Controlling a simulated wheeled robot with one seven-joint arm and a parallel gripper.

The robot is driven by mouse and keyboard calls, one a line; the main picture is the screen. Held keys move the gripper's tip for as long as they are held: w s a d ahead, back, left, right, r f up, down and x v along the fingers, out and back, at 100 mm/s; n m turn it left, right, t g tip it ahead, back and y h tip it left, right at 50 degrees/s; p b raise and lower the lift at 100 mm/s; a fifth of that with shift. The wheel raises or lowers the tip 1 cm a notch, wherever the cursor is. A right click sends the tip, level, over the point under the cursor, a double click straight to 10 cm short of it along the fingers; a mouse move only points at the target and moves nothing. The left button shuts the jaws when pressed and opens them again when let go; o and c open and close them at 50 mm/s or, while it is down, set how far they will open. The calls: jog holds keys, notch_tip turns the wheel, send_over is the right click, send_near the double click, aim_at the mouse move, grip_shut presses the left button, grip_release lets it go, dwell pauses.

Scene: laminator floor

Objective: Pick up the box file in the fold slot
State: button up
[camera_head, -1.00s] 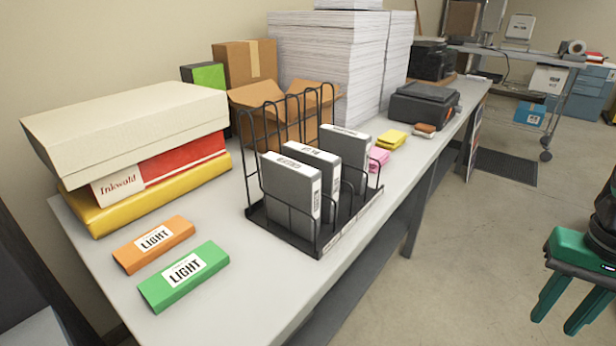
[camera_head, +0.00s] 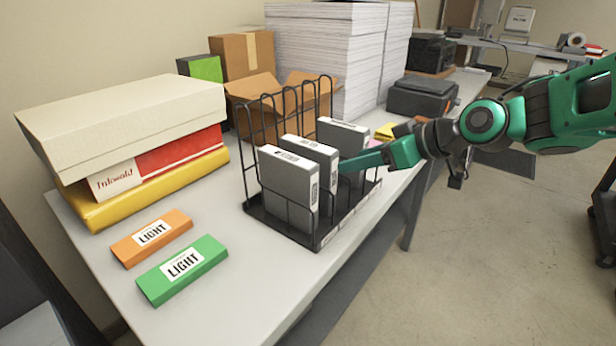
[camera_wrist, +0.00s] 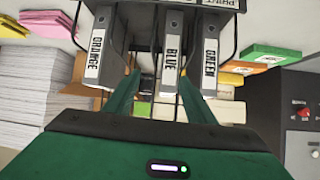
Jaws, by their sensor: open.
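Three grey box files stand upright in a black wire rack (camera_head: 330,238) on the table. In the wrist view their spines read ORANGE (camera_wrist: 97,55), BLUE (camera_wrist: 171,55) and GREEN (camera_wrist: 210,60). In the head view the near file (camera_head: 289,185), middle file (camera_head: 331,180) and far file (camera_head: 344,133) show, with a wider gap before the far one. No slot label reading fold is legible. My gripper (camera_head: 347,163) is open and empty at the rack's front. In the wrist view its fingers (camera_wrist: 160,78) lie either side of the BLUE spine's line; contact cannot be told.
Orange (camera_head: 152,240) and green (camera_head: 184,268) LIGHT boxes lie left of the rack. Stacked boxes (camera_head: 125,120) stand at the left, an open carton (camera_head: 262,92) and paper stacks (camera_head: 330,60) behind. A dark device (camera_head: 422,95) sits beyond my gripper.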

aim_at(325, 150)
jog(key=shift+n+y, duration=0.6)
jog(key=shift+y, duration=0.2)
jog(key=a, duration=0.1)
jog(key=a+r, duration=0.2)
jog(key=shift+w+a+r, duration=0.15)
jog(key=shift+w+a, duration=0.25)
jog(key=x, duration=0.4)
jog(key=shift+w+a, duration=0.15)
jog(key=shift+a, duration=0.15)
jog(key=shift+w+x, duration=0.25)
jog(key=shift+x, duration=2.75)
jog(key=shift+d+r, duration=0.15)
jog(key=shift+r, duration=0.05)
grip_shut()
